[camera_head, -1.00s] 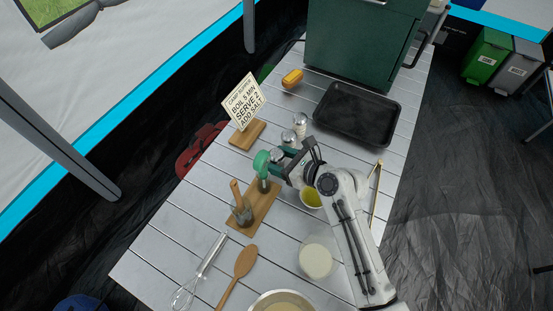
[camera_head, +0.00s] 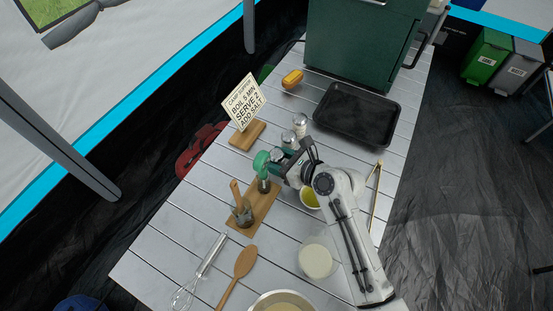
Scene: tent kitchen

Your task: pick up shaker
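Two shakers with silver caps stand upright on the slatted table behind my gripper: one (camera_head: 300,121) further back, one (camera_head: 288,137) just in front of it. A third silver round top (camera_head: 277,154) shows right at my gripper (camera_head: 276,166), and its body is mostly hidden by the gripper. My gripper is low over the table, beside a green round-headed item (camera_head: 261,161). I cannot tell whether the fingers touch the third top's body or whether they are open or shut.
A wooden board (camera_head: 265,207) holds small glass jars just left of my gripper. A sign (camera_head: 244,101) on a wooden base stands behind left, a black tray (camera_head: 358,114) behind right. A yellow-filled bowl (camera_head: 310,198) sits under my arm. A whisk and wooden spoon lie in front.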

